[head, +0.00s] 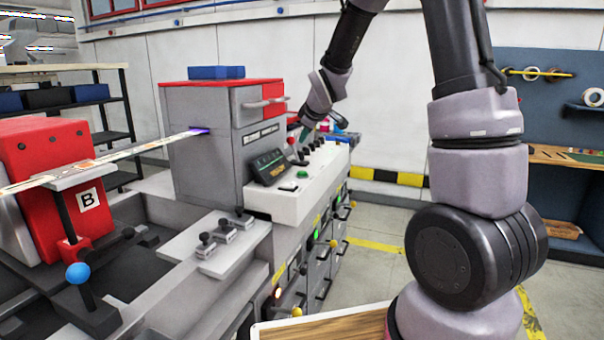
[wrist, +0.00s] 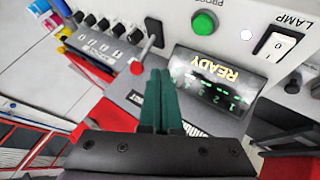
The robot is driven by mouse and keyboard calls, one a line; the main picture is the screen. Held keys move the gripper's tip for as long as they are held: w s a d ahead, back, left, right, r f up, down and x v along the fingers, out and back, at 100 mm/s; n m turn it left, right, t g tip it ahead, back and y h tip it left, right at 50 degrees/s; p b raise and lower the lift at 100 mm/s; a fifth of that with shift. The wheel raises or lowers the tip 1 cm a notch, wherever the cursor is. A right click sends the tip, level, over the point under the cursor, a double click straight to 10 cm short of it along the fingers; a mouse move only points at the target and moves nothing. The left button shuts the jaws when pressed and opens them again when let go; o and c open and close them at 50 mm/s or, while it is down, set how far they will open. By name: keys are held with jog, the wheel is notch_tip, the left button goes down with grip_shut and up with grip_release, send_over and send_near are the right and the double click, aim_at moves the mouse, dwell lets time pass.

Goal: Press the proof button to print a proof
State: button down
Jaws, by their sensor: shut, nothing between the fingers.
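The green proof button (head: 302,174) sits on the white top of the machine's console in the head view. In the wrist view the round green button (wrist: 204,23) is at the top, beside a partly cut-off label starting "PRO". My gripper (head: 307,132) points down above the far part of the console, beyond the button in the head view. In the wrist view its two green fingers (wrist: 159,72) are together and empty, and their tips show apart from the button, below and left of it in the picture.
A display reading READY (wrist: 213,82) stands by the button; it also shows in the head view (head: 268,166). A red-knobbed lever (wrist: 137,67), a white LAMP switch (wrist: 281,44) and a row of black knobs (wrist: 104,25) are close by. The printed web (head: 110,158) runs at left.

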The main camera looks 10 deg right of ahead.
aim_at(304, 173)
jog(key=shift+f, duration=4.05)
jog(key=shift+f, duration=0.15)
jog(key=shift+f, duration=0.25)
jog(key=shift+s+f, duration=0.1)
jog(key=shift+f, duration=0.45)
jog(key=shift+r, duration=0.95)
jog(key=shift+r, duration=2.55)
